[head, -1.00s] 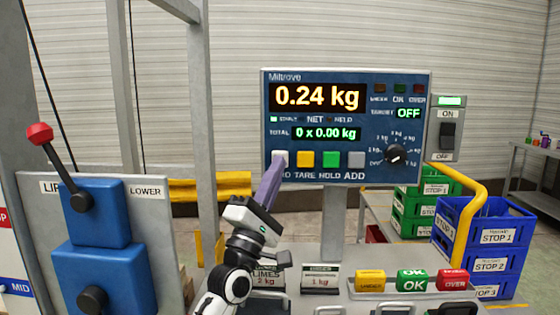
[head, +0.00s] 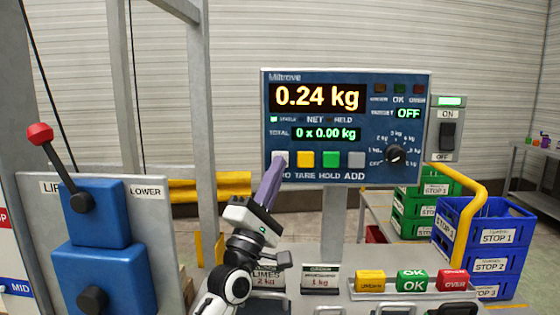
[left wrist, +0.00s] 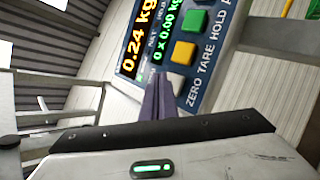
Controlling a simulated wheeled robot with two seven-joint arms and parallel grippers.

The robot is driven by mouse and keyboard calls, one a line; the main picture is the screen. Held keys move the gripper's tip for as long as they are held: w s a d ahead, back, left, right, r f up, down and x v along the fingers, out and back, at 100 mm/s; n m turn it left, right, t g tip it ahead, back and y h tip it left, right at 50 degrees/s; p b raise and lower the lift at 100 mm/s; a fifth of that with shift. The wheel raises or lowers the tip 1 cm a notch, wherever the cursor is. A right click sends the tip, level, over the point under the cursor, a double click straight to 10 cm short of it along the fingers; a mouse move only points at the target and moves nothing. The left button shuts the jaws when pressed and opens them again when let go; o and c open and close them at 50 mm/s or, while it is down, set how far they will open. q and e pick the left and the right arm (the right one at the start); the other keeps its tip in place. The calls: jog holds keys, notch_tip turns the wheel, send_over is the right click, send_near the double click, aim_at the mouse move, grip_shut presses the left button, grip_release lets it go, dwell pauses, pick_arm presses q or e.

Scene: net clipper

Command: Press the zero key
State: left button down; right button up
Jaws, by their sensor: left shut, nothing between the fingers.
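The Miltrove scale panel (head: 300,78) shows 0.24 kg and a total of 0 x 0.00 kg. Its white zero key (head: 281,156) is the leftmost in a row with yellow, green and grey keys. My left gripper (head: 276,166) is shut and empty, its purple fingers pointing up at the zero key and overlapping its lower part. In the left wrist view the shut fingertips (left wrist: 158,78) lie beside the white key (left wrist: 177,82), which they partly hide. I cannot tell whether they touch it. My right gripper is not in view.
A dial (head: 395,154) sits right of the keys, and an ON/OFF switch box (head: 447,130) beside the panel. A blue lever box (head: 95,212) with a red knob stands at left. Yellow, green and red blocks (head: 412,281) line the front right.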

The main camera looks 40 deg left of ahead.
pick_arm(q)
jog(key=shift+w+a, duration=0.1)
jog(key=shift+w, duration=0.05)
dwell(0.5)
jog(key=shift+w+a, duration=0.1)
jog(key=shift+w, duration=0.1)
jog(key=shift+w+a+b, duration=0.2)
jog(key=shift+w+b, duration=0.15)
jog(key=shift+b, duration=0.05)
dwell(0.7)
jog(key=shift+s, duration=0.1)
jog(key=shift+s+d+p, duration=0.4)
jog(key=shift+s, duration=0.2)
jog(key=s+d, duration=0.1)
jog(key=s+p, duration=0.1)
jog(key=s, duration=0.1)
jog(key=s+d+p, duration=0.1)
jog(key=shift+s+d, duration=0.15)
jog(key=shift+d, duration=0.15)
dwell(0.3)
